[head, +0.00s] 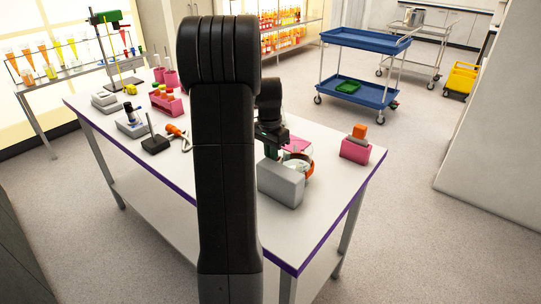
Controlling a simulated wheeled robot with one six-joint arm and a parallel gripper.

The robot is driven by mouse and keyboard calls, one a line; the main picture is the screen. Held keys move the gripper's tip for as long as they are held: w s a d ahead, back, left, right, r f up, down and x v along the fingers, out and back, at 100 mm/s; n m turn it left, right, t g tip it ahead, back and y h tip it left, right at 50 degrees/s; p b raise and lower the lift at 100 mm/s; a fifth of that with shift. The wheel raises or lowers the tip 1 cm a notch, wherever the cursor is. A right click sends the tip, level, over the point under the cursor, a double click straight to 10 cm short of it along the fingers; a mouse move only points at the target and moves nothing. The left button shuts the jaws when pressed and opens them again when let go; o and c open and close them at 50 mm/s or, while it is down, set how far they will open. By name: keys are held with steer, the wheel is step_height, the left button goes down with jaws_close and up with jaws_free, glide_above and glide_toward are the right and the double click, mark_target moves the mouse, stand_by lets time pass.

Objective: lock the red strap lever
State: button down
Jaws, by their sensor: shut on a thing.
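A clear jar with an orange-red strap (304,168) around it stands on the white table, just behind a grey block (281,185). A pinkish-red part (298,145) shows at the jar's top; I cannot tell whether it is the strap lever. My gripper (271,152) points down just left of the jar and behind the grey block. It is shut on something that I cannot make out. My own black arm hides the middle of the table, and the block hides the jar's lower part.
A pink holder (355,150) with an orange block stands near the table's right corner. A pink tube rack (166,102), a scale-like device (131,123) and a black stand (155,144) are on the left. A blue cart (366,42) stands beyond. The table's front right is bare.

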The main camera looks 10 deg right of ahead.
stand_by(0.3)
steer(key=c, duration=1.5)
jaws_free()
